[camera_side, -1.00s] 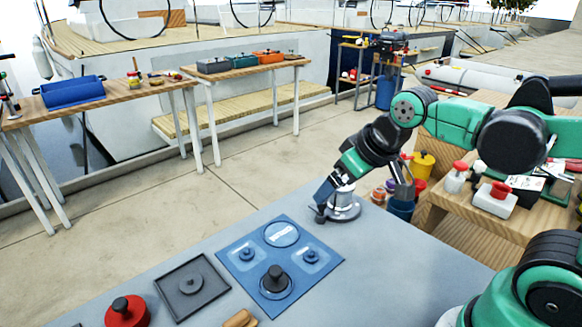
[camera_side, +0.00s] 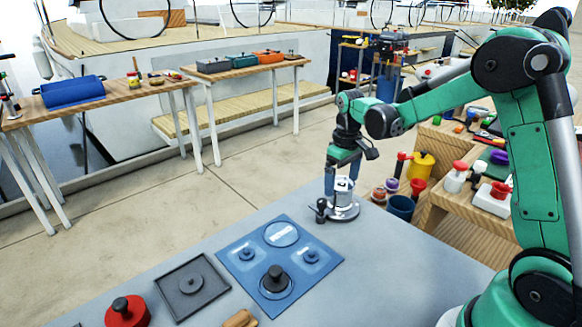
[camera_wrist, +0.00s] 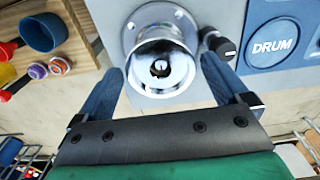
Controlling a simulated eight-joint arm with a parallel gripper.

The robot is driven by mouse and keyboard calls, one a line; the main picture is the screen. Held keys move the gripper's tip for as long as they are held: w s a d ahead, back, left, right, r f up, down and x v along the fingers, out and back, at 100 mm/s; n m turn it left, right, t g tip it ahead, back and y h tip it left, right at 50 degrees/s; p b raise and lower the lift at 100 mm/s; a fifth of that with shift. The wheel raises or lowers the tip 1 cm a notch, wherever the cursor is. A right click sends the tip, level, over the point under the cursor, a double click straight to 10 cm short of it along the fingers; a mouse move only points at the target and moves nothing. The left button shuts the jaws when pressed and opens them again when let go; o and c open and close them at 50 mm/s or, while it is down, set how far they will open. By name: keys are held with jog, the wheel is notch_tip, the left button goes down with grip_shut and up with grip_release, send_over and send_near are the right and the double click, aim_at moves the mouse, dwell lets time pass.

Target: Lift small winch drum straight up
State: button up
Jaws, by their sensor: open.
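The small winch drum (camera_side: 343,193) is a shiny metal cylinder. It stands upright on a round metal base (camera_side: 345,212) at the far edge of the grey table. In the wrist view I look down on the drum's top (camera_wrist: 160,66). My gripper (camera_side: 342,177) points down just above and around the drum, and the side view shows a finger on either side of its upper part. In the wrist view its blue fingers (camera_wrist: 160,83) are spread apart and the drum's rim lies between and beyond them. I cannot tell whether either finger touches it. A black-knobbed handle (camera_side: 321,208) stands close beside the drum.
A blue mat (camera_side: 240,258) with a circle marked DRUM (camera_wrist: 275,43) and several parts lies nearby. Blue cup (camera_side: 401,207) and wooden shelves stand right of the table.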

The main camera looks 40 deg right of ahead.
jog(key=shift+f, duration=1.35)
jog(key=c, duration=1.3)
jog(key=shift+r, duration=0.1)
notch_tip(320, 180, up, 20)
jog(key=shift+f, duration=0.1)
notch_tip(320, 180, up, 6)
send_over(341, 185)
jog(key=shift+f, duration=0.15)
